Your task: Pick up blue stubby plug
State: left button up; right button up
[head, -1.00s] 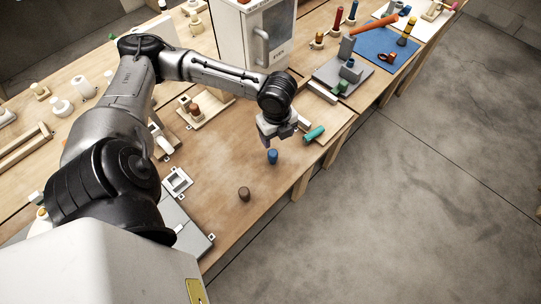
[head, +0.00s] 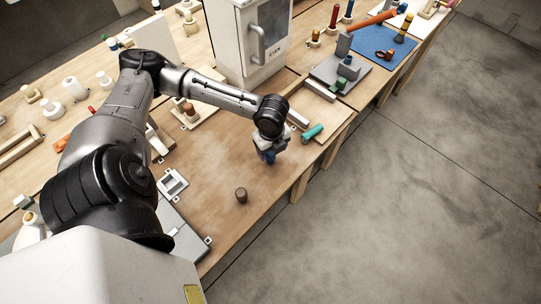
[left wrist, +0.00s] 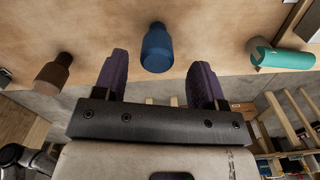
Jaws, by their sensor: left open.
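The blue stubby plug (left wrist: 157,50) stands upright on the wooden table in the left wrist view, between the two purple fingers as seen there. My left gripper (left wrist: 157,80) is open, one finger on each side of the plug with gaps. I cannot tell whether the plug is fully within the jaws. In the head view the left gripper (head: 270,155) is low over the table near its front edge and mostly hides the plug. My right gripper is not in view.
A brown stubby plug (head: 241,195) stands on the table toward the near side. A white heater box (head: 245,50) stands behind. The table's front edge is close.

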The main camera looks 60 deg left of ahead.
aim_at(270, 155)
pick_arm(q)
jog(key=f, duration=0.2)
jog(key=f+b, duration=0.1)
jog(key=shift+s+f, duration=0.2)
jog(key=shift+f, duration=0.4)
jog(key=shift+c, duration=0.4)
jog(key=c, duration=1.1)
jog(key=shift+r, duration=0.15)
